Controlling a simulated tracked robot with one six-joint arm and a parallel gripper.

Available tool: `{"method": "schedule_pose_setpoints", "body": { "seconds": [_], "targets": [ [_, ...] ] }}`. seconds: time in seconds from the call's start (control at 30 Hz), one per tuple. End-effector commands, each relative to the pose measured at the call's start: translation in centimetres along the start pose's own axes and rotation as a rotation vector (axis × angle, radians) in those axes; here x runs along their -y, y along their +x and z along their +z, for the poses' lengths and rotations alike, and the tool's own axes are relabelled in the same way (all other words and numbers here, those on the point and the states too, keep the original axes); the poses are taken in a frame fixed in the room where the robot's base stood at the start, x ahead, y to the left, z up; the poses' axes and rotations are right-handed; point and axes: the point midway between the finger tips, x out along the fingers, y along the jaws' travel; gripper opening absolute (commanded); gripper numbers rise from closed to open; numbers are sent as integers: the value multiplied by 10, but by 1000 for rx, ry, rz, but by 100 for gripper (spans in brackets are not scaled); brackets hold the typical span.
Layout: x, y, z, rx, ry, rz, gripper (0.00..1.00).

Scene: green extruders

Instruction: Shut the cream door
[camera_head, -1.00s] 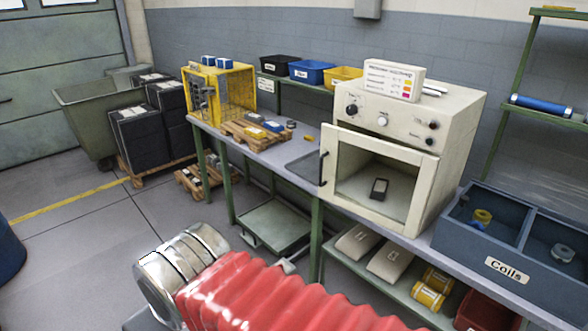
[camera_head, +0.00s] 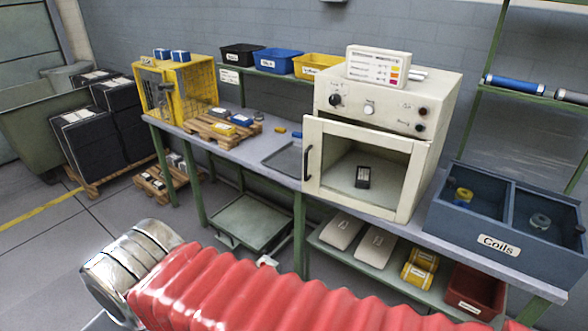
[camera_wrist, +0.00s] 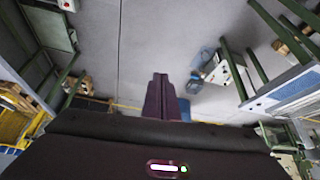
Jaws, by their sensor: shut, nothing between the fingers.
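The cream door (camera_head: 314,130) is on the front of a cream oven (camera_head: 443,100) on the workbench, in the head view. It has a large window and a dark upright handle (camera_head: 308,163) at its left edge. Its left, handle side stands a little out from the oven body, so the door looks ajar. Through the window a small dark object (camera_head: 362,177) lies inside. My gripper (camera_wrist: 160,77) shows in the wrist view, shut and empty over grey floor. It is away from the door, which I cannot see in the wrist view. The gripper does not show in the head view.
A blue coil bin (camera_head: 498,243) stands right of the oven. A dark tray (camera_head: 284,160) lies left of the door. A small pallet (camera_head: 222,134) and yellow cage (camera_head: 180,92) stand farther left. A lower shelf holds bags and yellow spools. Floor is free at the left front.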

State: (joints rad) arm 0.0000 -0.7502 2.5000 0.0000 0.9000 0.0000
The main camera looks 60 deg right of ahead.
Motion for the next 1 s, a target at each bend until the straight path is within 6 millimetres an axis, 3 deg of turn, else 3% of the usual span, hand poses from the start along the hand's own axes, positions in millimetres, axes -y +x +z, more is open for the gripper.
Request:
{"method": "schedule_pose_setpoints", "body": {
  "seconds": [0.27, 0.43, 0.77, 1.0],
  "targets": [
    [0, 0, -3, -5, 11, -3, 0],
    [-2, 8, -27, -49, 93, -23, 0],
    [-25, 41, -133, -258, 484, -91, 0],
    [-76, 67, -204, -437, 812, -108, 0]
  ]
}}
